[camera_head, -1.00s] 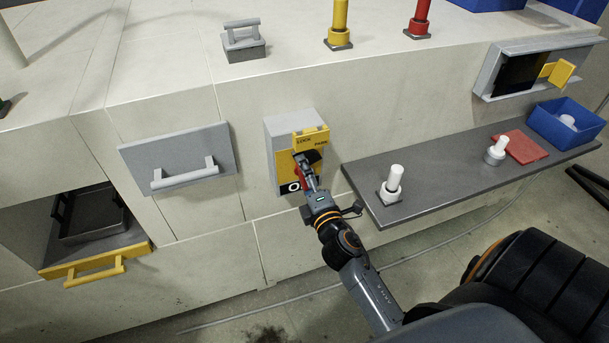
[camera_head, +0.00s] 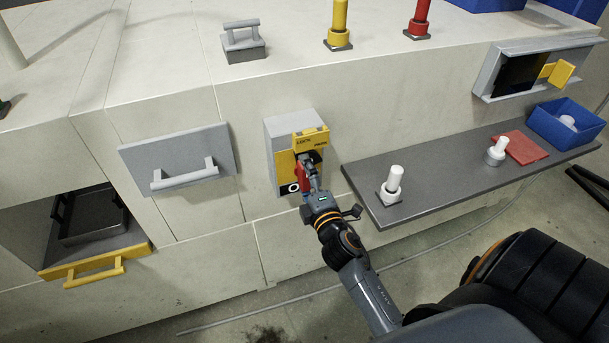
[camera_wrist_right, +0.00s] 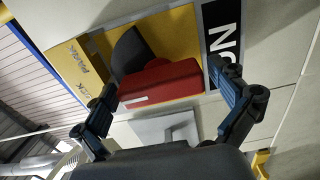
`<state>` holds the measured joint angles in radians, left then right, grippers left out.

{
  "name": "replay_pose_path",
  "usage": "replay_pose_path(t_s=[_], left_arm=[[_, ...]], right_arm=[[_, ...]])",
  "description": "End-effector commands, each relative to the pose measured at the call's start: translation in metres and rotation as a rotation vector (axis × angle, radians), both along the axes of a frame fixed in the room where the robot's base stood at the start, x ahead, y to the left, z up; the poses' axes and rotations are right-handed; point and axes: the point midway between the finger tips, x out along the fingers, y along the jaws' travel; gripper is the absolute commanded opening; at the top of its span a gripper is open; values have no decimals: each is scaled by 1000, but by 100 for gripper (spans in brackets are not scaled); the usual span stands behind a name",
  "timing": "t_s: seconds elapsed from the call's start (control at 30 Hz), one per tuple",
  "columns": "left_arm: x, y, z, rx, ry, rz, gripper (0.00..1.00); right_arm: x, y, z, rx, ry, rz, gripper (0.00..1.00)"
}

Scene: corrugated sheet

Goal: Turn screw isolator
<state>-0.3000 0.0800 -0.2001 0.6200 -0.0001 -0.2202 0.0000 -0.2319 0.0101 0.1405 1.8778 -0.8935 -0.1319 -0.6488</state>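The screw isolator is a grey box (camera_head: 277,128) with a yellow front on the white machine's face. In the wrist view its yellow plate (camera_wrist_right: 180,32) carries a black label with white letters and a dark round part behind a red handle (camera_wrist_right: 160,82). The red handle also shows in the head view (camera_head: 303,175), partly covered by my gripper. My right gripper (camera_head: 307,162) is in front of the box. In the wrist view its two fingers (camera_wrist_right: 165,82) are spread, one on each side of the red handle, with gaps visible; contact is not seen. My left gripper is not in view.
A dark shelf (camera_head: 425,195) with white knobs, a red plate (camera_head: 520,147) and a blue bin (camera_head: 566,122) juts out right of the box. A grey panel with a handle (camera_head: 180,160) is on the left. An open drawer with a yellow handle (camera_head: 95,270) is at lower left.

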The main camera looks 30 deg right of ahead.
Motion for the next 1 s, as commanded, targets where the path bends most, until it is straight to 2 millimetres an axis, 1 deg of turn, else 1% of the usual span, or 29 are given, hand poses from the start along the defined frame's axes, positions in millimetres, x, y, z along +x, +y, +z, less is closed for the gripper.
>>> replay_pose_path(t_s=[0.27,0.37,0.47,0.7,0.83,1.0], left_arm=[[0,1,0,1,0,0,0],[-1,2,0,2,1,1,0],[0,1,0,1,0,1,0],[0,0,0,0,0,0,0],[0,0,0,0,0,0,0],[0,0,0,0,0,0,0]], right_arm=[[0,0,0,-1,0,1,100],[-4,2,-1,0,1,1,100],[-17,5,-1,1,2,1,100],[-56,14,-1,3,2,-1,100],[-69,17,0,1,1,-1,100],[-73,18,0,-1,0,0,100]])
